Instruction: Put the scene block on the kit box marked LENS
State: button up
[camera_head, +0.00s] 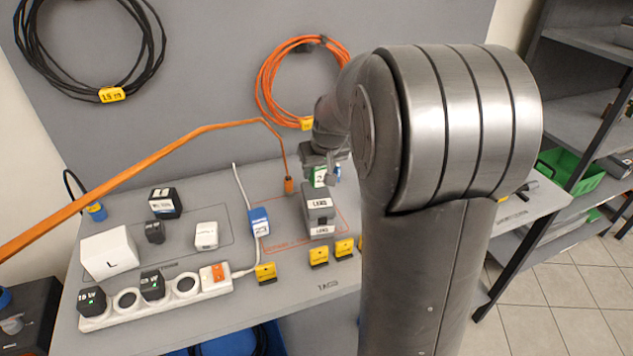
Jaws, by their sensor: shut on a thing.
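The scene block (319,178) is a small green and white block with what looks like a "2" on its face. My gripper (326,172) is shut on it, and the gripper and my arm hide part of it. The kit box marked LENS (318,205) is a grey box with white labels on its top and front, standing on the grey bench inside an orange outline. In the picture the block shows just above the box's far edge. I cannot tell how high it is or whether it touches the box.
Several yellow tags (319,257) stand in front. A white power strip (155,299) and a white box marked L (109,253) are at left. An orange cable (150,163) crosses above. My arm hides the bench's right part.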

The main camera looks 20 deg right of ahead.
aim_at(317, 181)
jog(key=shift+w+a+f, duration=0.2)
jog(key=shift+a+f, duration=0.05)
jog(key=shift+f, duration=1.9)
jog(key=shift+f, duration=0.1)
jog(key=o, duration=1)
